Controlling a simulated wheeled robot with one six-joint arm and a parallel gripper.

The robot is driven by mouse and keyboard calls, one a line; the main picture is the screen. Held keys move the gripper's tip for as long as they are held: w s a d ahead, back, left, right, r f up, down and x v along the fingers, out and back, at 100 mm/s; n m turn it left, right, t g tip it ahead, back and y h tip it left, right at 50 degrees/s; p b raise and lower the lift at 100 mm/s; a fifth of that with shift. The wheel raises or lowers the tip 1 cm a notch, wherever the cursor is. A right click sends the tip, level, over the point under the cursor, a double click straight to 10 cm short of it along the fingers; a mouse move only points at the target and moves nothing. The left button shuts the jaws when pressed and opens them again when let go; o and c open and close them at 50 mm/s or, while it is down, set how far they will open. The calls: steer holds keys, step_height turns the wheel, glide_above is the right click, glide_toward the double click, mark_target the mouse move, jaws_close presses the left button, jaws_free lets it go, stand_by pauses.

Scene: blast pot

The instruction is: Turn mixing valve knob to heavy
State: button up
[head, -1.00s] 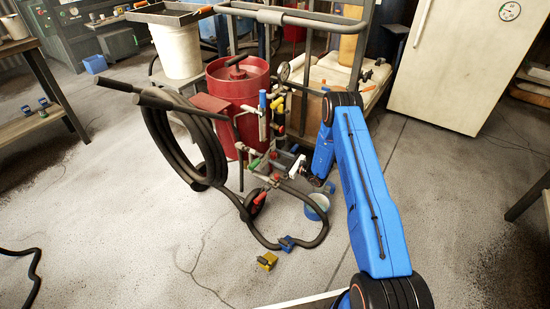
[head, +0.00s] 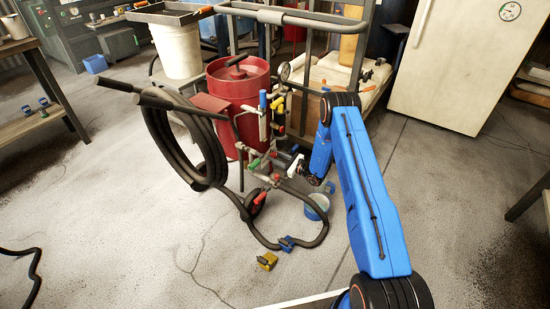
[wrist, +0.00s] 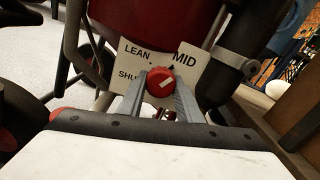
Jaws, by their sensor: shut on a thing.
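The mixing valve knob (wrist: 160,82) is a small red knob with a white pointer mark, in the middle of the wrist view. Its mark slants up and to the right, toward the MID side of the plate. The white label plate (wrist: 135,52) behind it reads LEAN, MID and part of SHUT; its right side shows no readable heavy mark. My gripper (wrist: 161,92) is shut on the knob, one grey finger on each side. In the head view my gripper (head: 292,168) is low at the pot's right-hand piping, where I cannot make out the knob.
The red blast pot (head: 232,95) stands behind the valves, with a coiled black hose (head: 160,150) at its left. Blue-handled (head: 263,99) and yellow valves crowd close by. A light blue ring-shaped thing (head: 317,207) and a yellow coupling (head: 267,261) lie on the floor.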

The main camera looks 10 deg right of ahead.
steer(key=m, duration=0.5)
steer(key=shift+s, duration=0.15)
steer(key=m, duration=0.6)
steer(key=shift+a, duration=0.1)
steer(key=shift+m, duration=0.3)
steer(key=o, duration=1)
steer(key=shift+o, duration=0.2)
